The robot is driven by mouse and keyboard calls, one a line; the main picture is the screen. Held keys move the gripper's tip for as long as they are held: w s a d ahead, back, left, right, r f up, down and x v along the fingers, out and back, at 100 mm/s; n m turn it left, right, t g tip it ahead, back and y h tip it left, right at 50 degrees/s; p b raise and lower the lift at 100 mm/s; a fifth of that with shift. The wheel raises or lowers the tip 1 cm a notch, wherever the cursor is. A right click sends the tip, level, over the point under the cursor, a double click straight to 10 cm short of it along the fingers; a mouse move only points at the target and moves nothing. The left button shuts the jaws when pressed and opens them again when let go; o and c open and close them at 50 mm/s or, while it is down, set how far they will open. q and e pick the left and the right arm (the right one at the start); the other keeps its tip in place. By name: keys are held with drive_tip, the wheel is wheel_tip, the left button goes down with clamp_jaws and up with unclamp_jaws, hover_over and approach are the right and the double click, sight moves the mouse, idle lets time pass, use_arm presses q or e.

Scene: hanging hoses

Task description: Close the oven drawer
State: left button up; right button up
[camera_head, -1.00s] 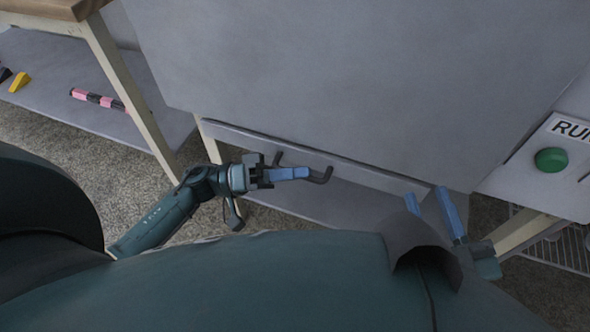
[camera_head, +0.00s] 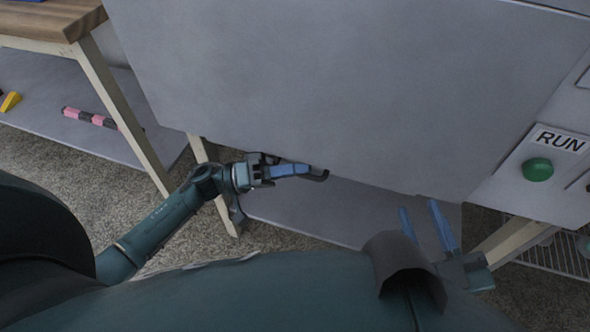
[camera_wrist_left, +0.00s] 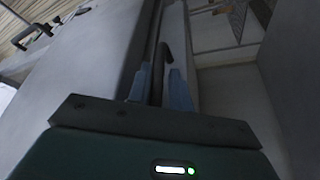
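The oven is the large grey body (camera_head: 350,90) filling the upper middle of the head view. Its drawer front, below the lower edge, is mostly hidden there. The drawer's dark handle (camera_head: 321,176) shows at that edge, just past my left fingertips. My left gripper (camera_head: 292,170) is at the handle. In the left wrist view the handle (camera_wrist_left: 165,55) runs between the two blue fingers of my left gripper (camera_wrist_left: 159,90), which stand close around it. My right gripper (camera_head: 425,225) is open and empty at the lower right, apart from the oven.
A panel with a green button (camera_head: 537,169) marked RUN is at the right. A wooden-topped table (camera_head: 50,22) stands at the left, with a pink and black striped bar (camera_head: 90,117) on its lower shelf. A grey shelf (camera_head: 300,213) lies under the oven.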

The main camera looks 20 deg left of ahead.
use_arm(q)
drive_tip(key=shift+o, duration=0.8)
drive_tip(key=shift+s, duration=0.1)
drive_tip(key=shift+f, duration=0.1)
drive_tip(key=p+v, duration=0.1)
drive_tip(key=v, duration=1.2)
drive_tip(key=shift+p, duration=0.35)
